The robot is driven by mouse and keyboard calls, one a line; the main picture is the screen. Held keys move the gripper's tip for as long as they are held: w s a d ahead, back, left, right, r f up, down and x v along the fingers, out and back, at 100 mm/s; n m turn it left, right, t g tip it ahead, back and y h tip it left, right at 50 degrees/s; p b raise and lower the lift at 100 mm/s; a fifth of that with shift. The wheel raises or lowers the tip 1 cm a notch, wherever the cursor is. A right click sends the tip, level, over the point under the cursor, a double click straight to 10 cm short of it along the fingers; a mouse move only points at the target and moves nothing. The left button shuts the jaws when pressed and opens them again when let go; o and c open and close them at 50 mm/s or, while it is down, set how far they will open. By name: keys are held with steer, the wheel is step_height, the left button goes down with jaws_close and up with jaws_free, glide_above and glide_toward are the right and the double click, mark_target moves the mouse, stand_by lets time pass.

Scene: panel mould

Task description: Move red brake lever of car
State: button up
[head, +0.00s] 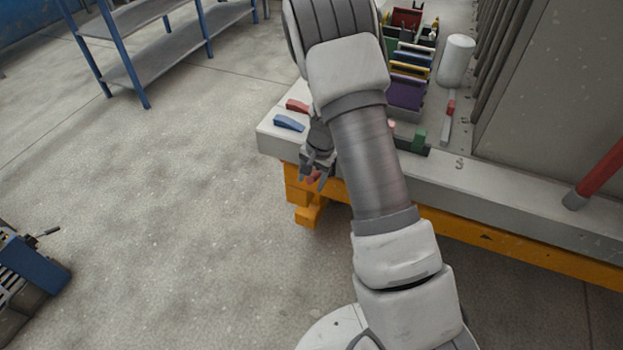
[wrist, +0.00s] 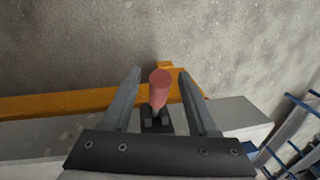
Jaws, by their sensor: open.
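A red, round-topped lever handle (wrist: 160,84) stands on a dark base (wrist: 157,122) in the wrist view. My gripper (wrist: 159,72) is open, with one finger on each side of the handle and a visible gap on both sides. In the head view my gripper (head: 312,181) is at the front edge of the grey slab, and a small reddish bit of the handle (head: 314,176) shows between its fingers. My arm hides part of the slab there. No car is recognisable.
The grey slab (head: 480,207) rests on an orange beam (head: 490,235). A blue wedge (head: 289,123) and a red wedge (head: 297,106) lie left of my arm. Coloured holders (head: 406,91) and a white cylinder (head: 457,60) stand behind.

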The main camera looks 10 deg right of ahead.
steer(key=shift+c, duration=0.2)
jaws_close()
stand_by(1.1)
